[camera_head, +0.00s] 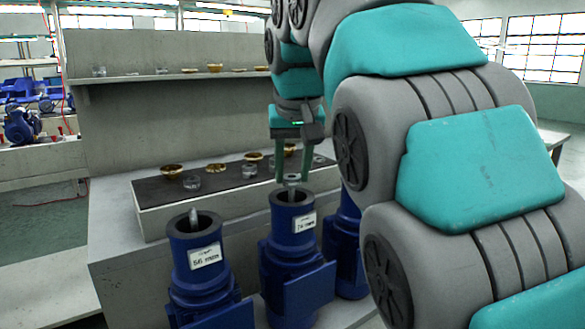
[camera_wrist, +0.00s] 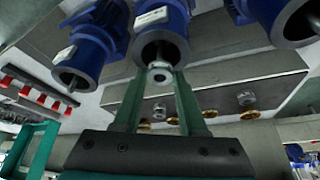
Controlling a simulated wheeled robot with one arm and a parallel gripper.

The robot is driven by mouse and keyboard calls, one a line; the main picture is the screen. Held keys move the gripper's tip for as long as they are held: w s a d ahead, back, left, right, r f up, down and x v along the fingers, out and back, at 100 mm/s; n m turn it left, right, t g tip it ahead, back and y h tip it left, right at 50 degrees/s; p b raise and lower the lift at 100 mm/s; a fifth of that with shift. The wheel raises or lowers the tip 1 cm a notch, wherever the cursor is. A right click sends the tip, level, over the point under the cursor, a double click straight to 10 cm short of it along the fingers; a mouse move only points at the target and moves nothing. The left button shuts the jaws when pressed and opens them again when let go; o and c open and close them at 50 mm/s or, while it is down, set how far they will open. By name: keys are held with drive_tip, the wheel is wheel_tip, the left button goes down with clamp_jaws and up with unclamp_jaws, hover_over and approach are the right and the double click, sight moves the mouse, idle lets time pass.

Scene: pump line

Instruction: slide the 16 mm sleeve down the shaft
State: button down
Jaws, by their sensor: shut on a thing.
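My gripper (camera_head: 293,177) points down over the middle blue pump (camera_head: 290,235) and is shut on a small grey metal sleeve (camera_head: 292,178). The sleeve is at the top of the pump's upright shaft (camera_head: 292,190), just above the open housing. In the wrist view the sleeve (camera_wrist: 160,76) is between the fingertips, in line with the round bore of the blue pump (camera_wrist: 161,44). I cannot tell how far the sleeve is over the shaft. The middle pump's label (camera_head: 304,222) is too blurred to read surely.
Behind, a dark-topped ledge (camera_head: 225,187) holds several brass and grey rings. A shelf (camera_head: 180,76) above it holds more small parts.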

drive_tip(key=shift+f, duration=0.2)
idle(0.4)
drive_tip(key=shift+c, duration=1.9)
unclamp_jaws()
drive_tip(key=p+v, duration=0.3)
drive_tip(key=v, duration=0.4)
drive_tip(key=shift+s+r, duration=0.2)
drive_tip(key=shift+r, duration=0.15)
